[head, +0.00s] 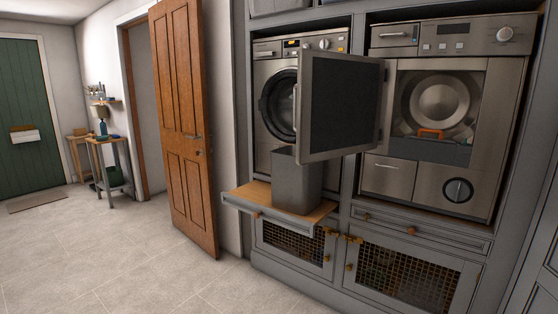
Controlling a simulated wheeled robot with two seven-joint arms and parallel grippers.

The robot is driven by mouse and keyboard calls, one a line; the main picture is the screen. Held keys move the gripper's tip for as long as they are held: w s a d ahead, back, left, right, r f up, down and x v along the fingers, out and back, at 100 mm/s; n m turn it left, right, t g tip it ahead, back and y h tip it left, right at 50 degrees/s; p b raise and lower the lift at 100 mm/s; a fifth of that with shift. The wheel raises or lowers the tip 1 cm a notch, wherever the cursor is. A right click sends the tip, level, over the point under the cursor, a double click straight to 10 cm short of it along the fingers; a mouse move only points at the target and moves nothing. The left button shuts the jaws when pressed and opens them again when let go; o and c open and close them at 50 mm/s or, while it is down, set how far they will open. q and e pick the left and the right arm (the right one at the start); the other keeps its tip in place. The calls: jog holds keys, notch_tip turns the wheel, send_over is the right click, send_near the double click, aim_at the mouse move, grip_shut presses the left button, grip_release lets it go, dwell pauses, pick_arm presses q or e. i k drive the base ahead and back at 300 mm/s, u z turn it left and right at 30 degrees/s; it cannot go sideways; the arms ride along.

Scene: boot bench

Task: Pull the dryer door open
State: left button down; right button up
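The dryer (408,175) is the right-hand machine in the cabinet in the head view. Its dark, light-framed door (340,105) stands swung out to the left, joined near the dryer's left side. The door's free edge, with a thin handle-like strip (295,105), is at the left, in front of the washing machine. The dryer's opening shows a round metal drum (441,103) and an orange item (431,133) low in front of it. Neither of my grippers is in view.
A washing machine (264,130) stands left of the dryer, partly hidden by the door. A grey bin (297,185) stands on a pulled-out wooden shelf (248,193) below the door. An open wooden door (184,115) stands further left. The tiled floor (130,260) in front is clear.

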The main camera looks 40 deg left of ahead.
aim_at(337, 99)
jog(key=u, duration=1)
jog(key=i, duration=1.35)
jog(key=z, duration=0.85)
